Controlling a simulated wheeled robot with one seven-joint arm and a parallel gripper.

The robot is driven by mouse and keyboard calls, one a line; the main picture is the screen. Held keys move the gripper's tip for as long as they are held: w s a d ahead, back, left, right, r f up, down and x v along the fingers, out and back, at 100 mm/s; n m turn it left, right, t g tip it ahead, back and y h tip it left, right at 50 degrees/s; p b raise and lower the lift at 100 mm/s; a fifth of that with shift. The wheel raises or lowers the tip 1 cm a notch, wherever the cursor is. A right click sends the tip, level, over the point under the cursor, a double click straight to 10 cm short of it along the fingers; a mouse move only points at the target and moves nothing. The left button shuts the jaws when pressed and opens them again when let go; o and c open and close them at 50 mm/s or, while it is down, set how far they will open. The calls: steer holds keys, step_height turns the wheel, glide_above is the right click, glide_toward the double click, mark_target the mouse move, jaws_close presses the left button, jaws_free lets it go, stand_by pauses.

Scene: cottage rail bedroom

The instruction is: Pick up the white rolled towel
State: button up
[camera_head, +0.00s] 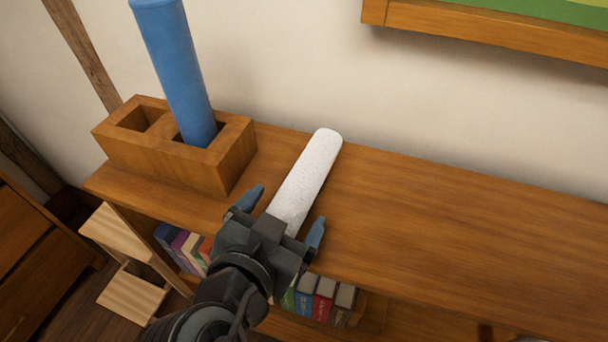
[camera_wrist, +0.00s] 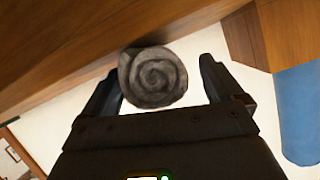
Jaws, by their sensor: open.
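The white rolled towel (camera_head: 307,180) lies on the wooden shelf top, its long side running from the wall toward my arm. In the wrist view its spiral end (camera_wrist: 153,77) shows between the two fingers, looking grey in shadow. My gripper (camera_head: 281,217) is open, with blue-tipped fingers on either side of the towel's near end. In the wrist view my gripper (camera_wrist: 160,88) has a gap on the right between the towel and a finger; the left finger is very close to it. I cannot tell whether that finger touches. The towel's near end is hidden behind my gripper in the head view.
A wooden holder (camera_head: 225,165) with square openings stands left of the towel, with a tall blue roll (camera_head: 180,75) upright in it. A framed picture (camera_head: 500,30) hangs on the wall. The shelf top (camera_head: 460,230) is clear to the right.

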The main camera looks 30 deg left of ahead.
steer(key=shift+c, duration=0.4)
steer(key=c, duration=1)
